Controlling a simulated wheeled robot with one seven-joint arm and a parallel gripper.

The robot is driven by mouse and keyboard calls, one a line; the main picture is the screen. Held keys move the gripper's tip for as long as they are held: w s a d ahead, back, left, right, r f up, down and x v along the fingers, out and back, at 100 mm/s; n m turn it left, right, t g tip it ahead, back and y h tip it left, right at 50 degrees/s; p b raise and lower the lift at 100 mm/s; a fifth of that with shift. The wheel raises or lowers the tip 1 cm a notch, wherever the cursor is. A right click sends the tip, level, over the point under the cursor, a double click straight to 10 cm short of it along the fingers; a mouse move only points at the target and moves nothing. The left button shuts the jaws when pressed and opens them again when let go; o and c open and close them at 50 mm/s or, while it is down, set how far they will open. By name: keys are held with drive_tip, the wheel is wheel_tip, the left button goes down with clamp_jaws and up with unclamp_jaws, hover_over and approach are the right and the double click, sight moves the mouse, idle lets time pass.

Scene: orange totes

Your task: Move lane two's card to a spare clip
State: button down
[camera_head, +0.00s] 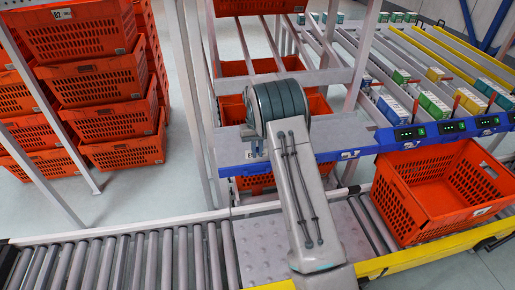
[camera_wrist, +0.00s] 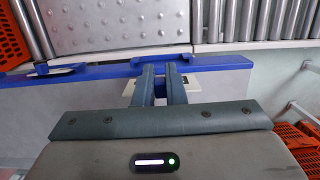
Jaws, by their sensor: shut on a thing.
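My gripper (camera_wrist: 161,72) is shut on a white card (camera_wrist: 193,83) at the blue rail (camera_wrist: 220,63). In the wrist view its fingers cover the card's middle, and pale ends show on both sides. In the head view the card (camera_head: 250,155) shows its printed face at the rail's left part, touching or very near the rail. My arm hides most of the gripper there. Another white card (camera_head: 348,155) sits on the blue rail (camera_head: 325,157) to the right. The lane numbers are too small to read, and clips cannot be made out.
An open, empty orange tote (camera_head: 398,215) stands on the conveyor at right. Rollers (camera_head: 130,262) and a dimpled metal plate (camera_head: 262,235) lie before the rail. Lit displays (camera_head: 408,134) line the rail's right part. Stacked orange totes (camera_head: 100,88) stand at left.

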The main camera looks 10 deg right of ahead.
drive_tip(key=shift+f, duration=0.2)
drive_tip(key=b, duration=0.3)
hover_over(258, 166)
drive_tip(key=s, duration=0.2)
drive_tip(key=shift+w+a+f, duration=0.1)
drive_tip(key=shift+a+f, duration=0.05)
drive_tip(key=shift+f, duration=1.05)
drive_tip(key=shift+w+a+f, duration=0.1)
drive_tip(key=shift+a+f, duration=0.05)
drive_tip(key=shift+f, duration=1)
drive_tip(key=shift+s+f+b, duration=0.15)
drive_tip(key=shift+f+b, duration=0.85)
drive_tip(key=shift+f, duration=0.5)
drive_tip(key=c, duration=1.4)
unclamp_jaws()
wheel_tip(258, 166, up, 14)
drive_tip(key=w, duration=0.2)
drive_tip(key=shift+f, duration=0.15)
